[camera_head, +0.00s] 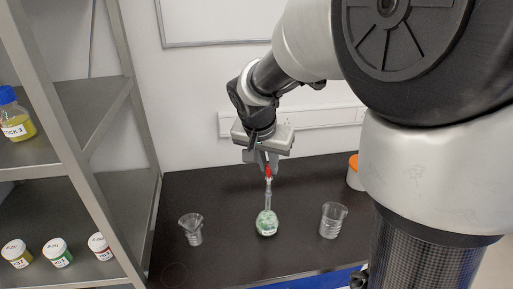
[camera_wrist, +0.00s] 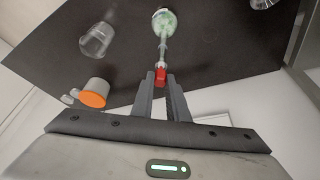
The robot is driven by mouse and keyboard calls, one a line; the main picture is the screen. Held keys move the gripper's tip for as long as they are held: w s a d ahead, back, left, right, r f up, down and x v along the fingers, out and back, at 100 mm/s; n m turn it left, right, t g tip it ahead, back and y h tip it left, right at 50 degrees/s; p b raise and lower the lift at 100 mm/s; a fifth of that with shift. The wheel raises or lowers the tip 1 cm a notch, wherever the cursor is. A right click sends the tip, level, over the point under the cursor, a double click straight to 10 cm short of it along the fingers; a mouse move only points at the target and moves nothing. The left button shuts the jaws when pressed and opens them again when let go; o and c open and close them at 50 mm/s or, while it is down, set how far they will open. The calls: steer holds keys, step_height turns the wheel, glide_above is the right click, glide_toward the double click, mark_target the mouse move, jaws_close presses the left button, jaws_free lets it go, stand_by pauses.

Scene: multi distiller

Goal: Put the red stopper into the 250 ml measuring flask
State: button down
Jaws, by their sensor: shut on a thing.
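The measuring flask (camera_head: 267,222) stands upright on the dark table, with a round bulb, green markings and a long thin neck. The red stopper (camera_head: 268,171) is at the top of the neck, between the fingertips of my gripper (camera_head: 265,160). In the wrist view the red stopper (camera_wrist: 161,73) shows at the fingertips of my gripper (camera_wrist: 161,80), in line with the neck of the flask (camera_wrist: 164,22). My gripper is shut on the stopper from above. I cannot tell how deep the stopper sits in the neck.
An orange-lidded container (camera_head: 354,172) is at the back right. A metal shelf (camera_head: 140,120) with labelled bottles is at the left. The table (camera_head: 225,262) is clear in front.

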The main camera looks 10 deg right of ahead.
steer(key=shift+f+b, duration=0.75)
steer(key=shift+f, duration=0.05)
steer(key=c, duration=1.6)
jaws_free()
steer(key=shift+c, duration=0.2)
steer(key=p+v, duration=0.1)
steer(key=v, duration=1.6)
steer(key=shift+r, duration=0.25)
steer(key=shift+s+d, duration=0.1)
steer(key=shift+s, duration=0.05)
steer(key=s+d+f+n+t+y+p, duration=0.1)
steer(key=s+d+n+p, duration=0.1)
steer(key=s, duration=0.5)
steer(key=s+d+f+n+y+p, duration=0.1)
steer(key=s+d+n+p, duration=0.1)
steer(key=s, duration=0.6)
steer(key=shift+s+n+t+y+p, duration=0.35)
steer(key=shift+n+p, duration=0.2)
steer(key=shift+n, duration=0.65)
